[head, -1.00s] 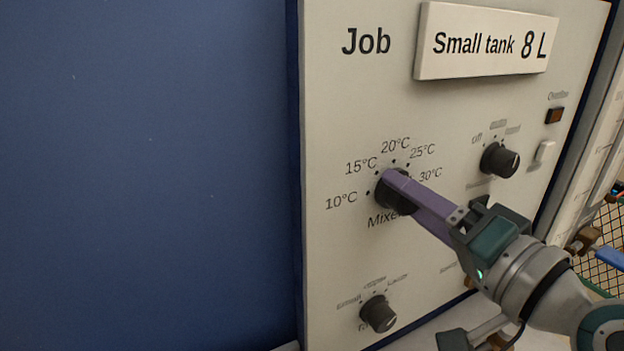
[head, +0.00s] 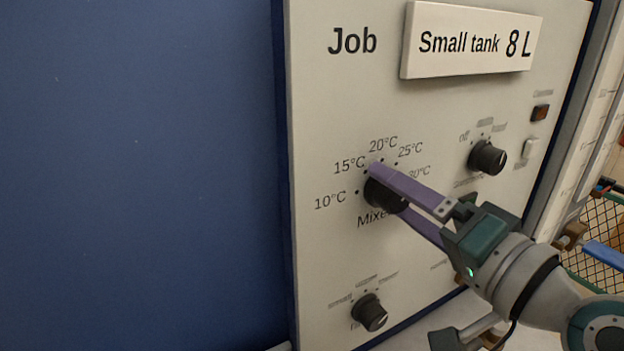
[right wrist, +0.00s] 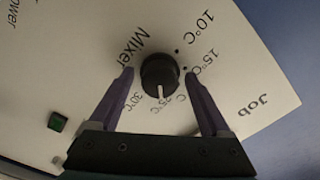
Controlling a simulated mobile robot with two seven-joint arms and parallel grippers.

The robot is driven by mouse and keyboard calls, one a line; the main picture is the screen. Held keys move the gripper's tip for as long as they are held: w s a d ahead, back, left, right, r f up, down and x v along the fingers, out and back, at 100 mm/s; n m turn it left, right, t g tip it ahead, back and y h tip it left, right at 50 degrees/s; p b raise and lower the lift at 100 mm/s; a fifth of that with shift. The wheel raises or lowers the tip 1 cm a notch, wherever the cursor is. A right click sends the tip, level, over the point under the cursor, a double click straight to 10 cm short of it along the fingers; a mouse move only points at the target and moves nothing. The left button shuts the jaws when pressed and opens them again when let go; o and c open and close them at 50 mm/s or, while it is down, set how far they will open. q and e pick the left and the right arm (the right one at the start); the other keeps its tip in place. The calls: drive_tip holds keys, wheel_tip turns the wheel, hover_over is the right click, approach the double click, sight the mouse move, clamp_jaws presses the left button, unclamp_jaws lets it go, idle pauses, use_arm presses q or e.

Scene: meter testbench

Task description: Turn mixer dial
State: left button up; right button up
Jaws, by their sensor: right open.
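The mixer dial (head: 380,196) is a round black knob on the pale panel, with temperature marks from 10°C to 30°C around it. It also shows in the right wrist view (right wrist: 158,72), where its white pointer line points down the picture, near the 25°C mark. My right gripper (head: 388,190) has long purple fingers and is open. Its fingers (right wrist: 159,74) stand on either side of the dial, with a gap visible on both sides in the wrist view. In the head view the upper finger hides part of the dial. My left gripper is out of view.
The panel (head: 340,110) carries a "Small tank 8 L" plate (head: 470,42), another black knob (head: 487,158) to the right and one (head: 369,312) below. A switch (head: 529,148) sits at the right. A blue surface (head: 140,180) fills the left.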

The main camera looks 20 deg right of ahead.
drive_tip(key=s+b, duration=0.2)
drive_tip(key=s, duration=0.7)
drive_tip(key=shift+s+d, duration=0.3)
drive_tip(key=shift+d, duration=0.1)
